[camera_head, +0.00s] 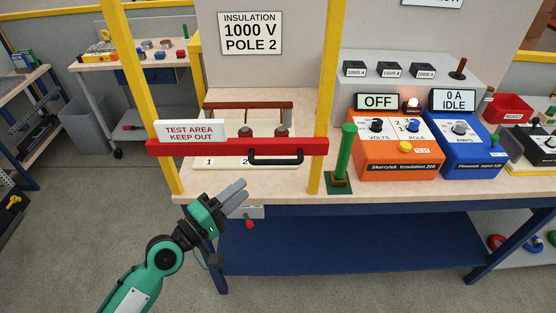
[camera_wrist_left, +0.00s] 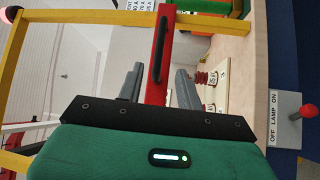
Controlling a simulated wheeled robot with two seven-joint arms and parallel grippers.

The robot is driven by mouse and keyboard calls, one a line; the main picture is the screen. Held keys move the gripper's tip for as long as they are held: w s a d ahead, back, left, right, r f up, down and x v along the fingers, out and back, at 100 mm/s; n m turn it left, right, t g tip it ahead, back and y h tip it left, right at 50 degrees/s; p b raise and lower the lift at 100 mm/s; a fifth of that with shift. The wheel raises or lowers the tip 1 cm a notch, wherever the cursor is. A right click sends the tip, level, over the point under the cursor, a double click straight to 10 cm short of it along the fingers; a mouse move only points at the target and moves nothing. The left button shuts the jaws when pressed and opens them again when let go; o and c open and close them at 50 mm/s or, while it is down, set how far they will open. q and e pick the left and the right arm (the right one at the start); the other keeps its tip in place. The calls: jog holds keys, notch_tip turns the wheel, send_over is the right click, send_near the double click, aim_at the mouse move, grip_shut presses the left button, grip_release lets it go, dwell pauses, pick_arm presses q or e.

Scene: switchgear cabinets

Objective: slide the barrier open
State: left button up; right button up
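The barrier is a red bar (camera_head: 222,148) across the front of the test bay, between two yellow posts. It carries a white "TEST AREA KEEP OUT" sign (camera_head: 189,131) at its left and a black handle (camera_head: 276,161) at its right. My left gripper (camera_head: 244,191) is in front of and below the bar, short of the handle, with nothing held. In the left wrist view its two grey fingers (camera_wrist_left: 160,69) stand apart. The red bar (camera_wrist_left: 155,92) and handle (camera_wrist_left: 160,48) show beyond the gap between them. My right gripper is in neither view.
A green post (camera_head: 346,155) stands on the bench just right of the right yellow post (camera_head: 325,100). Orange (camera_head: 398,150) and blue (camera_head: 470,150) test units stand farther right. A small lamp-switch box with a red knob (camera_head: 250,224) hangs under the bench edge. Floor in front is clear.

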aim_at(276, 161)
pick_arm(q)
jog(key=p+x, duration=0.3)
jog(key=x, duration=0.8)
jog(key=shift+w+r+p, duration=0.15)
jog(key=shift+r+p, duration=0.05)
jog(key=shift+p, duration=0.15)
jog(key=shift+w+d, duration=0.4)
jog(key=shift+d, duration=0.05)
grip_shut()
